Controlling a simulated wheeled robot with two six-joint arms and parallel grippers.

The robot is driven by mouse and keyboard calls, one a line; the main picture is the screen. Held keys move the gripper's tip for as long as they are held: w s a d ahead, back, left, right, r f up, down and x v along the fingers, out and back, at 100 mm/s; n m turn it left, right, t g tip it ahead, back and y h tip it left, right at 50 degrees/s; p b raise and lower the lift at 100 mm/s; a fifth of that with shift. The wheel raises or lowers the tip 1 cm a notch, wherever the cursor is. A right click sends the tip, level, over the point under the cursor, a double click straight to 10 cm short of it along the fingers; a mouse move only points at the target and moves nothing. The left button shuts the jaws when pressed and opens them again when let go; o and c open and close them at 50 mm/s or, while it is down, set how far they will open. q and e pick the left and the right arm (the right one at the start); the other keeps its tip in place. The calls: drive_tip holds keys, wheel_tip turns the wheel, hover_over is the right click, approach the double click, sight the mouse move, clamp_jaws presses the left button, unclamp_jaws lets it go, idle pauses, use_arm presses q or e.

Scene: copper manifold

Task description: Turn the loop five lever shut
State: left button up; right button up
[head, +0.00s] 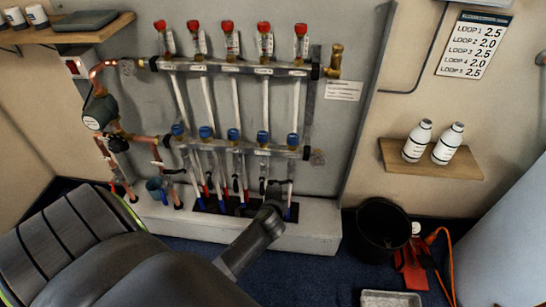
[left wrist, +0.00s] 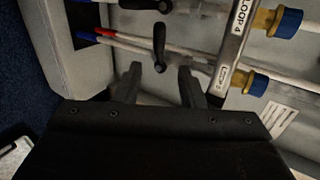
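The manifold's lower bar (head: 235,149) carries five blue-capped valves, with white pipes running down from it. In the left wrist view the loop five label (left wrist: 222,75) shows on the bar. A black lever (left wrist: 160,47) sits on the pipe in line with that label, roughly crosswise to the pipe. My left gripper (left wrist: 160,85) is open, its two fingers apart on either side of the lever's line; the lever appears just beyond the fingertips. In the head view my left gripper (head: 277,189) is at the right-hand pipes and hides the lever there. My right gripper is not in view.
Another black lever (left wrist: 148,5) is close by on the loop four pipe. A raised pale plinth (head: 310,230) runs under the pipes. A black bucket (head: 378,232) stands on the floor at right. A shelf (head: 462,168) holds two white bottles (head: 417,141).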

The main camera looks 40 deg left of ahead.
use_arm(q)
drive_tip(key=v, duration=0.6)
drive_tip(key=shift+p, duration=0.45)
